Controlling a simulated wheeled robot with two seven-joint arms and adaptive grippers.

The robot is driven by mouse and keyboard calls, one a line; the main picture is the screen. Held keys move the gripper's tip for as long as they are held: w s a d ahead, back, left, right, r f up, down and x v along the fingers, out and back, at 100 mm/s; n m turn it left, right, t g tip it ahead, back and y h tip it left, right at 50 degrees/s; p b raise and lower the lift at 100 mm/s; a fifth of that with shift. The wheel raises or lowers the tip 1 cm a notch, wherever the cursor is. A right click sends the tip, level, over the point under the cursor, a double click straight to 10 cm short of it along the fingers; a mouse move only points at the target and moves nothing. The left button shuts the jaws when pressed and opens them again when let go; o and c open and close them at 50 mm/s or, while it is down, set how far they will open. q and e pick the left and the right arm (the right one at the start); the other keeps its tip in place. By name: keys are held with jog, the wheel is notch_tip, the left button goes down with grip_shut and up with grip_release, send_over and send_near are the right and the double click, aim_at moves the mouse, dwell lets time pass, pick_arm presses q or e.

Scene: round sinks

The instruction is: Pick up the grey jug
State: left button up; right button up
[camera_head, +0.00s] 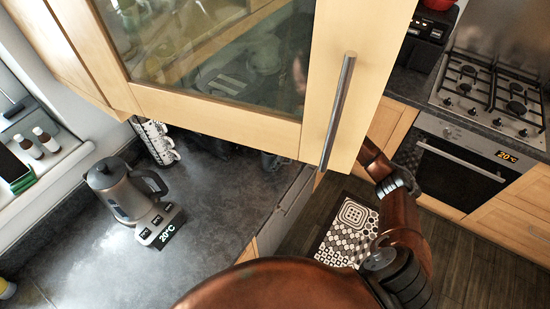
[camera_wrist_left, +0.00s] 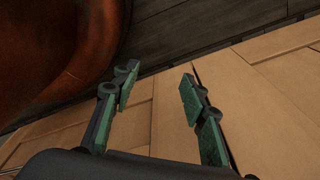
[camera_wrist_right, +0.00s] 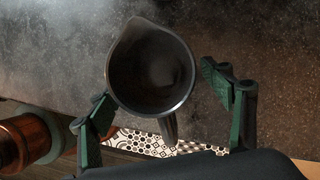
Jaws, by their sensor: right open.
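The grey jug (camera_wrist_right: 150,65) shows from above in the right wrist view, its open mouth and spout facing the camera. Its handle (camera_wrist_right: 169,128) points down towards my wrist. My right gripper (camera_wrist_right: 156,88) is open, with one finger on each side of the jug; I cannot tell whether either finger touches it. In the head view the cupboard door hides most of that hand, and I cannot make out the jug. My left gripper (camera_wrist_left: 158,78) is open and empty in the left wrist view, in front of wooden cupboard fronts (camera_wrist_left: 265,95).
The wall cupboard (camera_head: 215,125) with a glass door hangs close over the worktop (camera_head: 90,265). A steel kettle (camera_head: 118,190) stands at the left, with stacked cups (camera_head: 157,142) behind it. A hob (camera_head: 490,95) and oven (camera_head: 460,165) are at the right. A patterned mat (camera_head: 350,235) lies below.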

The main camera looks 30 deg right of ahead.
jog(key=c, duration=0.8)
jog(key=shift+c, duration=0.8)
jog(key=c, duration=0.5)
pick_arm(q)
jog(key=shift+s, duration=0.8)
pick_arm(e)
jog(key=shift+r, duration=0.1)
pick_arm(q)
jog(key=shift+w, duration=0.1)
